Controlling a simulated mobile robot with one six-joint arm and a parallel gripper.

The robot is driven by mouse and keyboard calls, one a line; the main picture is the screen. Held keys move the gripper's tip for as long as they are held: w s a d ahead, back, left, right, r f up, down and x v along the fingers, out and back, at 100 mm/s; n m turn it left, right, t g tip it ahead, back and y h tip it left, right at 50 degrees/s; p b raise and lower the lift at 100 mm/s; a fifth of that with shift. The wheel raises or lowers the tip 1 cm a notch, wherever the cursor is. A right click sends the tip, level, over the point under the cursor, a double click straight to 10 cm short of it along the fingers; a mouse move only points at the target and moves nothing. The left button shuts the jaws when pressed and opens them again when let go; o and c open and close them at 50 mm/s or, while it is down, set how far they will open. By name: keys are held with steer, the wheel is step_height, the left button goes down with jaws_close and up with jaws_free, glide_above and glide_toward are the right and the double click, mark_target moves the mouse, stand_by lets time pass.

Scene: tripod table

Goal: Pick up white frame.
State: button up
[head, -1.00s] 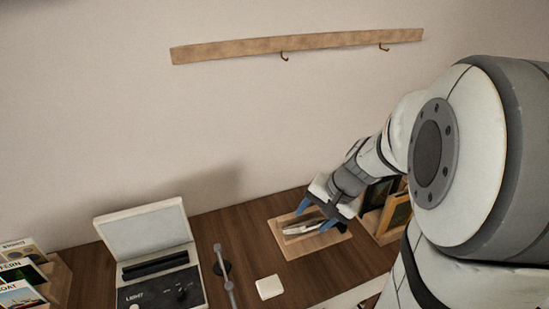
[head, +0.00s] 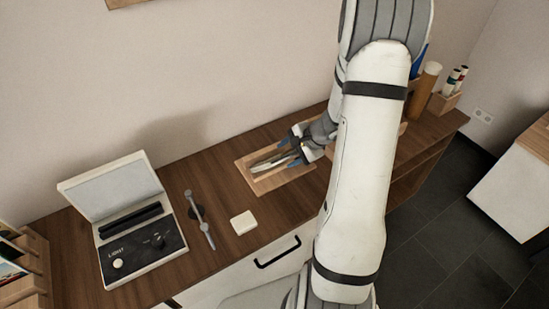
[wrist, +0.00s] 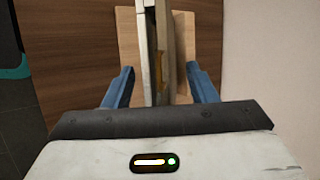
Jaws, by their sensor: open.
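The white frame (head: 268,161) lies or leans in a light wooden tray (head: 284,182) on the brown desk. In the wrist view the white frame (wrist: 147,45) shows as a narrow, near edge-on strip, with the tray (wrist: 126,38) behind it. My gripper (head: 289,152) is at the right end of the frame, low over the tray. In the wrist view its blue fingers (wrist: 160,82) are open, one on each side of the frame, with gaps on both sides. How the frame's lower edge rests is unclear.
A light box with open lid (head: 125,225), a dark jointed stand (head: 199,220) and a white square block (head: 243,222) stand left of the tray. Wooden holders (head: 440,103) with tubes and pens are at the right. The wall is close behind.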

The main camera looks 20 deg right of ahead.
steer(key=shift+x, duration=0.95)
jaws_close()
